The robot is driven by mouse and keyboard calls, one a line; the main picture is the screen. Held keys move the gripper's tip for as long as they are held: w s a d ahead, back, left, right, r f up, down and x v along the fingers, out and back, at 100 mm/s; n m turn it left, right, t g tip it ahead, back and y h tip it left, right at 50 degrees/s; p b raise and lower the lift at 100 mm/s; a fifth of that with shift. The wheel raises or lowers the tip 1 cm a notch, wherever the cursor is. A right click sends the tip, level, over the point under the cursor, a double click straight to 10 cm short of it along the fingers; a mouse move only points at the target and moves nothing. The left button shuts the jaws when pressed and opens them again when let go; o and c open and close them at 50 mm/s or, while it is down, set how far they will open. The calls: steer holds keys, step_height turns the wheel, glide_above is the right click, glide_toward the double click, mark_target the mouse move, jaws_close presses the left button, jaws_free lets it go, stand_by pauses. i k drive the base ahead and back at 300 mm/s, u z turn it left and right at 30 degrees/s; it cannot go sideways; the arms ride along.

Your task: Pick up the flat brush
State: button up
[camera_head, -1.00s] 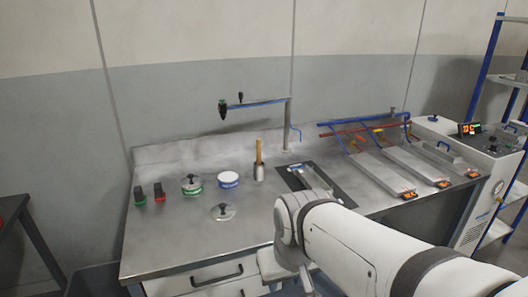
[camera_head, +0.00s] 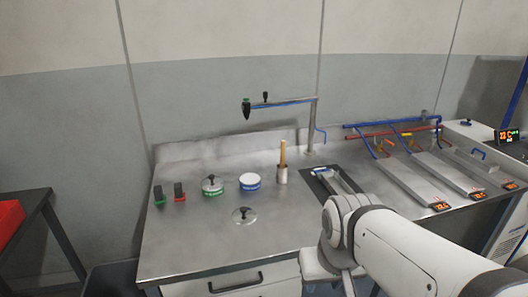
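A wooden handle (camera_head: 283,153) stands upright in a small metal cup (camera_head: 282,175) on the steel worktop, near the sink. I cannot tell if it is the flat brush, as its lower end is hidden in the cup. No other thing in view is clearly a flat brush. My white arm fills the lower right, in front of the worktop's front edge. The fingers of my gripper do not show.
A tap (camera_head: 314,125) rises behind the sink. Flat metal devices with displays (camera_head: 455,180) lie right. The front-left worktop is clear.

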mark_target(283, 143)
steer(key=i, duration=0.9)
